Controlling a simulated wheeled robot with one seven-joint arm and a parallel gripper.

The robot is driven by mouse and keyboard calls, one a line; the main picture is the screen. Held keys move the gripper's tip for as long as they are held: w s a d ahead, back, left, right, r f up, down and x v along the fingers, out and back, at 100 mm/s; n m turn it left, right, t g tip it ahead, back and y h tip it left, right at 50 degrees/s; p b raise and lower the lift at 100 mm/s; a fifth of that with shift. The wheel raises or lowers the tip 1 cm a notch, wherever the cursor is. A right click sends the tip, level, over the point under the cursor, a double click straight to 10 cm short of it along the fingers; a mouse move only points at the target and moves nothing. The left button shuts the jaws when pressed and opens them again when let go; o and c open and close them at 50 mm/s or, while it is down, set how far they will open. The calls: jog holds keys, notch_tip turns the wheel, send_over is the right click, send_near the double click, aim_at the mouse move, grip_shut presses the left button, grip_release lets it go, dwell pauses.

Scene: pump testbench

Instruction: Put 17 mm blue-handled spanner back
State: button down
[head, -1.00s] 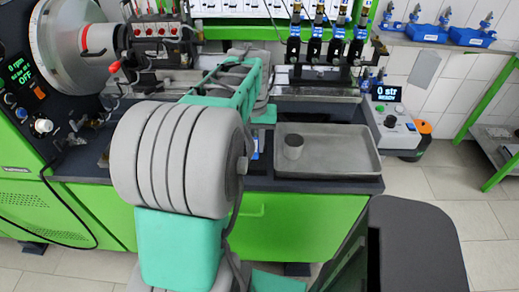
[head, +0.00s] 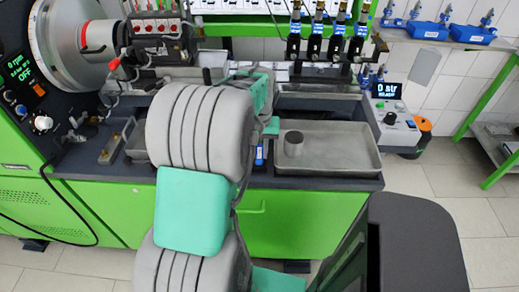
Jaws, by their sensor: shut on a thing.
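I cannot make out the 17 mm blue-handled spanner in the head view. My arm rises from the bottom of the picture and reaches over the bench, with its large grey and teal links in front. My gripper does not show clearly; the arm's own links hide its end. A small blue item (head: 260,156) shows at the bench front just right of the arm, too small and too covered to identify.
A grey tray (head: 345,160) with a dark-topped cylinder (head: 293,143) stands right of the arm. A small display unit (head: 392,112) is beyond it. Several injectors (head: 317,40) stand upright at the back.

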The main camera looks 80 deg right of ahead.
jog(key=c, duration=1.3)
grip_release()
jog(key=shift+o, duration=0.2)
notch_tip(320, 180, up, 13)
jog(key=w+a+n, duration=0.2)
jog(key=w+a, duration=0.2)
jog(key=w, duration=0.3)
jog(key=w+a+n, duration=0.2)
jog(key=w+a, duration=0.2)
jog(key=w, duration=0.4)
jog(key=w+a+f+n+t+h, duration=0.1)
jog(key=w+a+n, duration=0.1)
jog(key=w+a, duration=0.4)
jog(key=w+a+n, duration=0.2)
jog(key=w+a, duration=0.1)
jog(key=a, duration=0.5)
jog(key=a+f+n+t, duration=0.1)
jog(key=a+f+n, duration=0.1)
jog(key=a, duration=0.9)
jog(key=a+f+n+t+y, duration=0.1)
jog(key=a+n, duration=0.4)
jog(key=a, duration=0.5)
jog(key=shift+w+a+f+n+p, duration=0.3)
jog(key=shift+w+a+f, duration=0.1)
